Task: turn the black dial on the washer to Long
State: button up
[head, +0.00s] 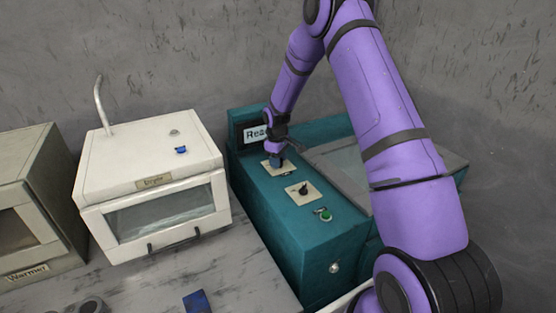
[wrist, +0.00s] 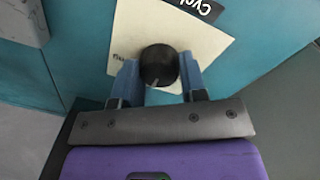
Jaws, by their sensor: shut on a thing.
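The teal washer (head: 290,225) stands mid-picture in the head view. My gripper (head: 276,157) reaches down to the far dial plate (head: 267,168) on its top. In the wrist view a round black dial (wrist: 158,62) sits on a cream plate (wrist: 200,42) between the two blue fingers of my gripper (wrist: 159,76), which are shut on its sides. A short pale mark shows on the dial's lower part. The black label beside the plate is cut off and reads "Cycl". Lettering at the plate's left is partly hidden. I cannot read "Long".
A second black dial (head: 304,189) on its own plate and a green button (head: 324,214) lie nearer on the washer. A display (head: 256,134) reading "Rea" is partly covered by my arm. A white dryer (head: 155,190) and a warmer (head: 30,215) stand left. A blue block (head: 197,301) lies in front.

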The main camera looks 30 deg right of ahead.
jog(key=m, duration=0.6)
jog(key=shift+w+m, duration=0.1)
jog(key=shift+m, duration=0.2)
jog(key=m, duration=0.5)
jog(key=shift+g, duration=0.3)
dwell(0.5)
jog(key=o, duration=0.9)
jog(key=r, duration=1.1)
jog(key=shift+w+a, duration=0.15)
jog(key=shift+a, duration=0.1)
